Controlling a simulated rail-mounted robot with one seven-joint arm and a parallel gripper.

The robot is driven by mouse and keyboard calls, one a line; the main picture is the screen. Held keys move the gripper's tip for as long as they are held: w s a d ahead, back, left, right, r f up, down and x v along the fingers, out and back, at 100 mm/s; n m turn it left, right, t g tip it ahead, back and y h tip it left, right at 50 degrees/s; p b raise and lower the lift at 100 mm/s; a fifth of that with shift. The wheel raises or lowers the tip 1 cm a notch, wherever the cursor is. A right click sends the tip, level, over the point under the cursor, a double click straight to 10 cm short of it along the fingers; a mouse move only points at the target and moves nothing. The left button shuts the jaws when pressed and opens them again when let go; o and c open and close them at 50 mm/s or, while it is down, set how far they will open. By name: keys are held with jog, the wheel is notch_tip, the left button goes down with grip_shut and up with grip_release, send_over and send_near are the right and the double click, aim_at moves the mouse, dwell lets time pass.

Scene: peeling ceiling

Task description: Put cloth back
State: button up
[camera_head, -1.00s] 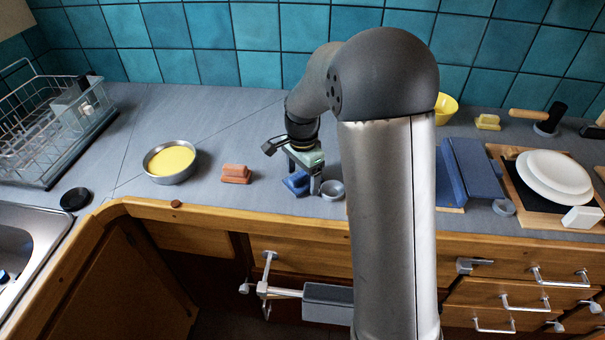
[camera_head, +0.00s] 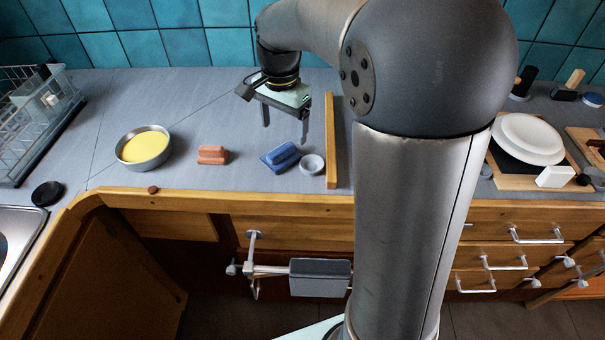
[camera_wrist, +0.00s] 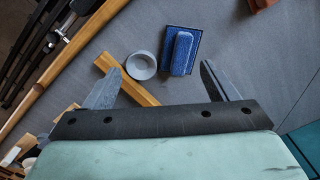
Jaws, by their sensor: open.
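A blue item (camera_head: 280,157), a flat pad with a raised block on top, lies on the grey counter. It also shows in the wrist view (camera_wrist: 182,52). I cannot tell for sure whether it is a cloth. A grey, cloth-like piece (camera_head: 320,277) hangs on the rail at the cabinet front. My gripper (camera_head: 285,132) is open and empty above the counter, behind and above the blue item. In the wrist view my gripper (camera_wrist: 160,70) has its fingers apart, with the blue item beyond the tips.
A small grey bowl (camera_head: 312,165) sits right of the blue item, next to an upright wooden board (camera_head: 331,140). A reddish block (camera_head: 213,155) and a metal bowl with yellow contents (camera_head: 144,150) stand left. A dish rack (camera_head: 40,110) is far left. White plates (camera_head: 528,138) are right.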

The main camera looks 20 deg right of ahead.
jog(key=s+f+n, duration=0.3)
jog(key=s+n, duration=0.2)
jog(key=s, duration=0.6)
jog(key=s+f+n, duration=0.3)
jog(key=s+n, duration=0.3)
jog(key=s, duration=0.5)
jog(key=shift+s+a+t, duration=0.15)
jog(key=shift+s+t, duration=0.05)
jog(key=shift+t, duration=0.1)
